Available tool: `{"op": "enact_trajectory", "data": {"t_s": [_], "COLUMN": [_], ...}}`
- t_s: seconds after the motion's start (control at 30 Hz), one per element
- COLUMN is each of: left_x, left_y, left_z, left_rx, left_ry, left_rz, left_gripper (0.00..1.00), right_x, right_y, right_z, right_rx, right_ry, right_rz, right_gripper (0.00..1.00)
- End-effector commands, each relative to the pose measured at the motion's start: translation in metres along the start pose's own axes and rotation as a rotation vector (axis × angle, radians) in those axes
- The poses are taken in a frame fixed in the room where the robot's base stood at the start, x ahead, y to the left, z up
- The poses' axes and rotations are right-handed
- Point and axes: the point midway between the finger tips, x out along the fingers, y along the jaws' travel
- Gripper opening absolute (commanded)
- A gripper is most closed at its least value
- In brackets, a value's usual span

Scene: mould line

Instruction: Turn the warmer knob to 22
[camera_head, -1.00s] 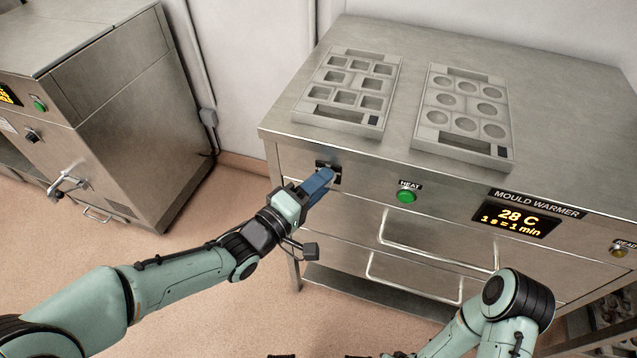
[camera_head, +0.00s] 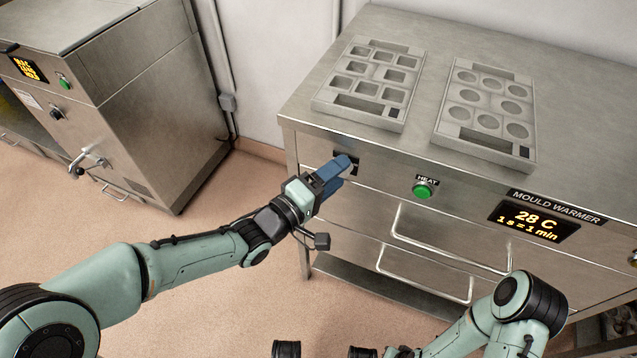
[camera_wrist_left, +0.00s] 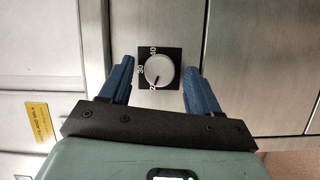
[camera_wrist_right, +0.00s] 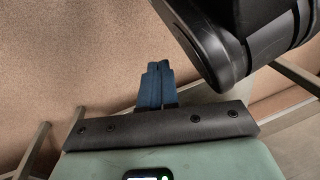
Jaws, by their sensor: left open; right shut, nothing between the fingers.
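The warmer knob (camera_wrist_left: 159,71) is a round pale dial on a black square plate, seen in the left wrist view with the marks 40 and 30 and a partly visible 2. Its dark pointer line is toward the lower left, near the partly visible 2. My left gripper (camera_wrist_left: 158,88) is open, with one blue finger on each side of the plate, apart from the knob. In the head view my left gripper (camera_head: 340,172) hides most of the knob plate (camera_head: 353,163). The warmer display (camera_head: 533,220) reads 28 C. My right gripper (camera_wrist_right: 156,75) is shut and empty.
A green HEAT button (camera_head: 422,191) is right of the knob. Drawer handles (camera_head: 450,240) stick out below. Two mould trays (camera_head: 375,84) (camera_head: 487,112) lie on the warmer top. Another steel machine (camera_head: 130,110) stands at left; floor between is clear.

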Motion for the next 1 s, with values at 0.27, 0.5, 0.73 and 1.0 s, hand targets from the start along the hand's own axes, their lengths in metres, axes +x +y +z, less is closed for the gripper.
{"op": "enact_trajectory", "data": {"t_s": [0.27, 0.5, 0.73, 1.0], "left_x": [-0.051, -0.102, -0.127, -0.131], "left_y": [0.002, 0.002, 0.001, 0.000], "left_z": [-0.002, -0.001, -0.001, 0.000], "left_rx": [0.001, 0.000, -0.001, 0.000], "left_ry": [0.006, 0.004, 0.003, 0.001], "left_rz": [-0.002, 0.000, 0.000, 0.001], "left_gripper": [0.62, 0.62, 0.62, 0.62], "right_x": [-0.017, -0.034, -0.039, -0.039], "right_y": [-0.015, -0.033, -0.035, -0.035], "right_z": [-0.018, -0.037, -0.031, -0.030], "right_rx": [-0.016, -0.033, -0.037, -0.037], "right_ry": [0.061, 0.129, 0.114, 0.109], "right_rz": [-0.027, -0.059, -0.062, -0.063], "right_gripper": [0.00, 0.00, 0.00, 0.00]}}
